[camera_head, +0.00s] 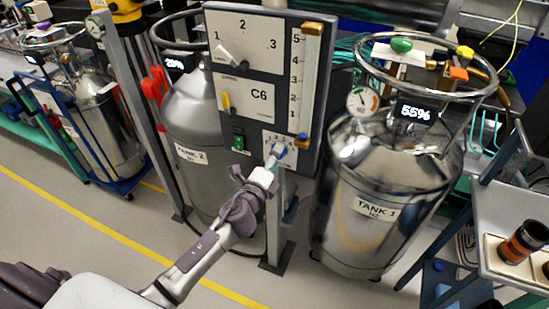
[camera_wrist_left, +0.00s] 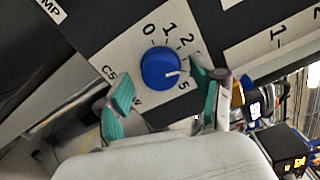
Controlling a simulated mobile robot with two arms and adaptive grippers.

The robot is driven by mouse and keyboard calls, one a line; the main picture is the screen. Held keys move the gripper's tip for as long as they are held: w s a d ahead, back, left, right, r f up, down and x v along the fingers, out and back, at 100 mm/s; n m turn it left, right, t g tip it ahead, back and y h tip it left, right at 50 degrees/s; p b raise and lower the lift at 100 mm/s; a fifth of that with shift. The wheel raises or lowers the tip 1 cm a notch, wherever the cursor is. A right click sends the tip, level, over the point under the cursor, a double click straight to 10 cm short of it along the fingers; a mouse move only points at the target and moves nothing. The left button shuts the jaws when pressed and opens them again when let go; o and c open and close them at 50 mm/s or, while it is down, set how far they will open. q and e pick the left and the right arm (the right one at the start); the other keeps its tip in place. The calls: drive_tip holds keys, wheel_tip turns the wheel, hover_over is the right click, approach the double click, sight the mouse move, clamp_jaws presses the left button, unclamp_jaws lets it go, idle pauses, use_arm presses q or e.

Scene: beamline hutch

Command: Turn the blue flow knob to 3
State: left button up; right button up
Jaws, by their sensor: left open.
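The blue flow knob (camera_head: 279,150) sits low on the dark upright panel, on a small white label plate. In the left wrist view the round blue knob (camera_wrist_left: 158,66) shows its white mark pointing right, between the printed 2 and 5. A fingertip covers part of the scale there, so I cannot read the exact number. My left gripper (camera_head: 270,166) is in front of the knob; in the wrist view its teal fingertips (camera_wrist_left: 160,94) are apart, one either side of and just short of the knob. It holds nothing. My right gripper is out of view.
The panel (camera_head: 308,105) also carries a white lever dial, a yellow lever, a green knob (camera_head: 238,142) and a vertical scale. TANK 2 (camera_head: 192,115) stands behind at left, and TANK 1 (camera_head: 360,220) at right. A shelf with a brown cylinder (camera_head: 524,242) is far right.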

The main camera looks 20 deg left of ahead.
use_arm(q)
drive_tip(key=s, duration=1.2)
drive_tip(key=shift+a, duration=0.2)
drive_tip(key=s+a+f+n+g, duration=0.1)
drive_tip(key=s+f+n+g, duration=0.25)
drive_tip(key=f, duration=0.75)
drive_tip(key=s+f+n+g+y, duration=0.1)
drive_tip(key=s+f+n+g, duration=0.2)
drive_tip(key=f, duration=0.8)
drive_tip(key=s+a+f+n+g, duration=0.1)
drive_tip(key=s+f+n+g, duration=0.2)
drive_tip(key=f, duration=0.8)
drive_tip(key=s+f+n+g, duration=0.2)
drive_tip(key=s+f, duration=0.4)
drive_tip(key=s, duration=0.4)
drive_tip(key=s+f+n+g, duration=0.3)
drive_tip(key=s+f, duration=0.3)
drive_tip(key=s, duration=0.5)
drive_tip(key=s+f+n+g, duration=0.2)
drive_tip(key=s+f+n, duration=0.2)
drive_tip(key=s, duration=0.6)
wheel_tip(320, 180, down, 2)
drive_tip(key=shift+s+d+f, duration=0.2)
drive_tip(key=shift+d, duration=0.2)
